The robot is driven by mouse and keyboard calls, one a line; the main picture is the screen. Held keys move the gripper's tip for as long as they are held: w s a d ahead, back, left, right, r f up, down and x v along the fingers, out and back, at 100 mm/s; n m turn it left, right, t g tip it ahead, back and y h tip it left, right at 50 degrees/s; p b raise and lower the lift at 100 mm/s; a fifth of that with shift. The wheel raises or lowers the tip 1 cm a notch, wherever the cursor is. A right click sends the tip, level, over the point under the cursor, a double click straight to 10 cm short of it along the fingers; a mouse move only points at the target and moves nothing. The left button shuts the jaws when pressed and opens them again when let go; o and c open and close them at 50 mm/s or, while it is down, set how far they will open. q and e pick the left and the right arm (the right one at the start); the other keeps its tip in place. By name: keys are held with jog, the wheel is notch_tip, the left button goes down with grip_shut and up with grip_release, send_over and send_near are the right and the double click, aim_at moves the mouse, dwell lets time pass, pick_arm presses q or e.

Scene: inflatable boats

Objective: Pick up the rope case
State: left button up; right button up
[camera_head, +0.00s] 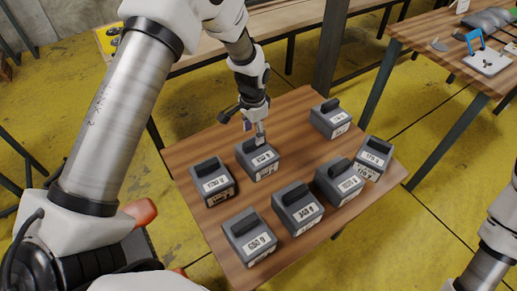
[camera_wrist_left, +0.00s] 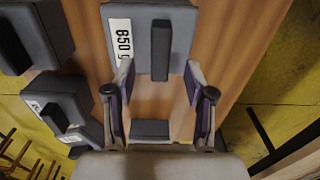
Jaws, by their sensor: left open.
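Several dark grey cases with raised top handles and white weight labels stand on a wooden table; none is marked as rope. My left gripper (camera_head: 255,130) is open, fingers pointing down, over the case (camera_head: 265,169) at the left middle of the table. In the left wrist view, a case with a label ending in "50 g" (camera_wrist_left: 142,62) lies just beyond the open fingertips (camera_wrist_left: 160,78). Its handle (camera_wrist_left: 160,50) lies ahead of the gap between them. No case is held. A smaller dark block (camera_wrist_left: 150,129) shows nearer the palm, partly hidden. My right gripper is out of view.
Neighbouring cases stand close by: one left (camera_head: 212,180), one front left (camera_head: 249,237), one front middle (camera_head: 298,208), two at right (camera_head: 340,181) (camera_head: 374,157), one at back (camera_head: 331,117). A second table (camera_head: 440,24) with other items stands at upper right.

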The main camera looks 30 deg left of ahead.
aim_at(254, 140)
pick_arm(q)
jog(key=f, duration=0.2)
jog(key=f+p, duration=0.1)
jog(key=f, duration=0.2)
jog(key=shift+w+a+f, duration=0.1)
jog(key=shift+w+f, duration=0.1)
jog(key=shift+s+r, duration=0.25)
jog(key=c, duration=0.5)
grip_shut()
